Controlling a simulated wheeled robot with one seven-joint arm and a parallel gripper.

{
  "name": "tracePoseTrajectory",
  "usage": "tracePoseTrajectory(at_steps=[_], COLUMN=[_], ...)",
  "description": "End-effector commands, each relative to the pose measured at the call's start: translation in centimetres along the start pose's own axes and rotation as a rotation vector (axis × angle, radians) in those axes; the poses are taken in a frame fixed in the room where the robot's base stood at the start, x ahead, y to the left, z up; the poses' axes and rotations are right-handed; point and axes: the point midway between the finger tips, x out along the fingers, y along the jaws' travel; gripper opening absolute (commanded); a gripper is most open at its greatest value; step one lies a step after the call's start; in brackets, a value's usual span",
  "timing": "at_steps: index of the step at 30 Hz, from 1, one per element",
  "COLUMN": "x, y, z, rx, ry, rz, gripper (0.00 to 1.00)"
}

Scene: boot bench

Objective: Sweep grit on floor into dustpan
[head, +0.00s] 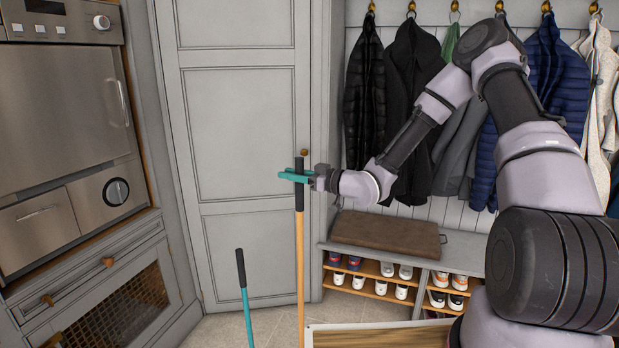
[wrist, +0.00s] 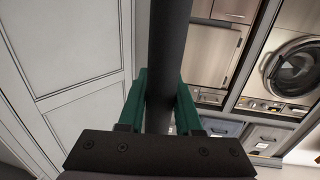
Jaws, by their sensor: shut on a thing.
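My gripper (head: 297,176) is shut on the black grip of a broom-like long handle (head: 300,250) with a wooden shaft. The handle stands upright in front of the grey door, and its lower end is cut off by the bottom of the head view. In the wrist view the black grip (wrist: 168,60) runs between the green fingers of my gripper (wrist: 164,95). A second, shorter handle (head: 245,290), teal with a black grip, stands to the left, apart from my gripper. Its lower end is out of frame. No grit or dustpan pan is visible.
A shoe bench (head: 463,250) with a brown cushion (head: 385,233) and shoes stands right of the handle, under hanging coats (head: 410,80). Built-in ovens (head: 65,100) line the left. A wooden-topped surface (head: 380,337) is at the bottom. Bare tiled floor (head: 215,330) shows near the door.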

Motion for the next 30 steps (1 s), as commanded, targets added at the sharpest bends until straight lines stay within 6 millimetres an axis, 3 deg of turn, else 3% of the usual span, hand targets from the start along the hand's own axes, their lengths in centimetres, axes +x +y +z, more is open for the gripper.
tracePoseTrajectory(at_steps=[6,12,26,30], x=[3.8,6.0,8.2,7.7], y=[-0.5,-0.8,-1.1,-0.9], z=[-0.1,-0.1,-0.2,-0.8], rx=[0.0,0.001,0.0,-0.001], ry=[-0.002,-0.002,-0.002,-0.002], rz=[0.049,0.049,0.049,0.051], gripper=[0.0,0.0,0.0,0.0])
